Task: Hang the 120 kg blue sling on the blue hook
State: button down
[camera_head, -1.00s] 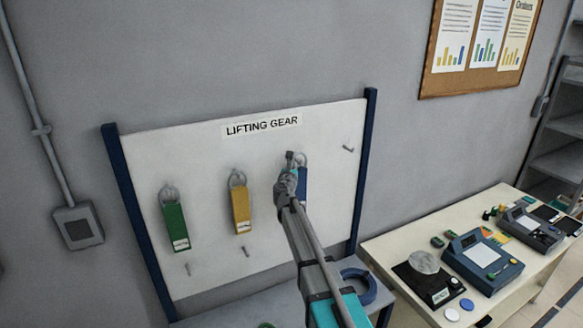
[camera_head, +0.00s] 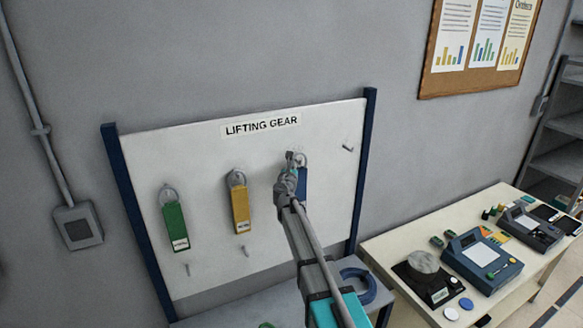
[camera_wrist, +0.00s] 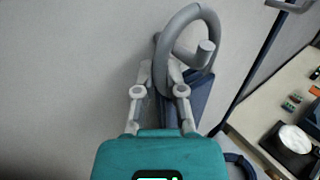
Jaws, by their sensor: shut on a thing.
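The blue sling (camera_head: 302,183) is at the right end of the row on the white board, partly hidden by my gripper. Its blue strap (camera_wrist: 200,95) shows in the wrist view behind my fingers. Its grey ring (camera_wrist: 216,25) rises above the fingers, and a grey peg (camera_wrist: 206,48) shows inside the ring's opening. The ring appears to be around the peg; I cannot tell whether it rests on it. My gripper (camera_head: 290,172) is shut on the sling at the board; its fingers (camera_wrist: 160,75) show in the wrist view. The 120 kg label is not readable.
A green sling (camera_head: 174,225) and a yellow sling (camera_head: 240,208) hang to the left on the board. Bare pegs stick out below them, and another bare peg (camera_head: 348,148) is at upper right. A table (camera_head: 400,240) with instruments stands at the right.

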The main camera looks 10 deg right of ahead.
jog(key=shift+s+d, duration=0.2)
jog(key=shift+s, duration=0.4)
jog(key=shift+s+d, duration=0.1)
jog(key=shift+s, duration=0.25)
jog(key=shift+s+d, duration=0.2)
jog(key=shift+s, duration=0.4)
jog(key=shift+s+d, duration=0.1)
jog(key=shift+s, duration=0.25)
jog(key=shift+s, duration=0.2)
jog(key=shift+f, duration=0.15)
dwell(0.3)
